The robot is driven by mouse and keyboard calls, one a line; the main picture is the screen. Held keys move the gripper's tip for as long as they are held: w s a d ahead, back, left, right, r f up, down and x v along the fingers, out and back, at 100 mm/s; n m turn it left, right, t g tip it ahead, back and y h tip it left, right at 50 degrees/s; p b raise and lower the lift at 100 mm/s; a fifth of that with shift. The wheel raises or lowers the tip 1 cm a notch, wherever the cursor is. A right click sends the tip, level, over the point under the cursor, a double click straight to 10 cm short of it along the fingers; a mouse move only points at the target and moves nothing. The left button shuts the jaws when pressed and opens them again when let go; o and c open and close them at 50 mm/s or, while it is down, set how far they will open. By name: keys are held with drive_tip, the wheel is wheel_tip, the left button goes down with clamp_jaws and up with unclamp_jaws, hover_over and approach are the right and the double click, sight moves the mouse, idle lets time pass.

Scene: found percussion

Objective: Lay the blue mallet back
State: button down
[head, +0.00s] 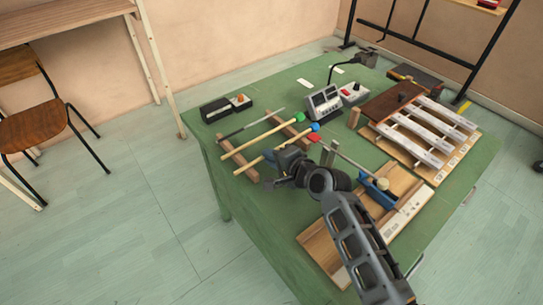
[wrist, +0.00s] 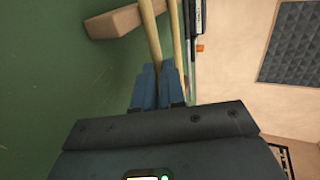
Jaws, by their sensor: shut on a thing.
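The blue mallet has a blue head (head: 314,127) and a pale wooden shaft that slants down to the left. My gripper (head: 268,157) is at the shaft, and in the wrist view its blue fingers (wrist: 158,90) are shut on the wooden shaft (wrist: 150,32). The mallet lies across or just above the two wooden bars of a rest, the left bar (head: 247,171) and the right bar (head: 283,121); I cannot tell whether it touches them. A green-headed mallet (head: 299,117) lies parallel beside it, and its shaft also shows in the wrist view (wrist: 176,40).
A thin grey stick (head: 240,129) lies behind the green mallet. A black box with an orange knob (head: 239,101) stands at the table's far left. A grey device (head: 325,103) and a metal-bar instrument (head: 420,135) stand right. A blue holder (head: 376,190) sits on wooden boards nearer me.

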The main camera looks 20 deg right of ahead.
drive_tip(key=c, duration=1.1)
unclamp_jaws()
drive_tip(key=shift+v, duration=3.9)
drive_tip(key=shift+f, duration=0.1)
